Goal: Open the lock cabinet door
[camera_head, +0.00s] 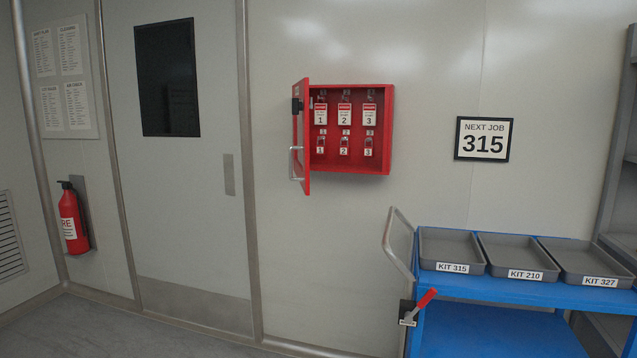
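The red lock cabinet (390,130) is mounted on the wall near the middle of the view. Its door (304,130) is hinged on the left and stands swung out toward me, so the inside shows. A metal handle (294,163) is on the door, and a dark latch part sits higher up on it. Inside hang two rows of red tags and padlocks (344,142) numbered 1, 2 and 3. Neither of my grippers is in view.
A blue cart (500,288) at the lower right carries grey trays labelled KIT 315 (450,250), KIT 210 (515,257) and KIT 327 (590,262). A red-handled lever (424,302) is at its left end. A sign (483,139) reads NEXT JOB 315. A fire extinguisher (72,220) hangs left.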

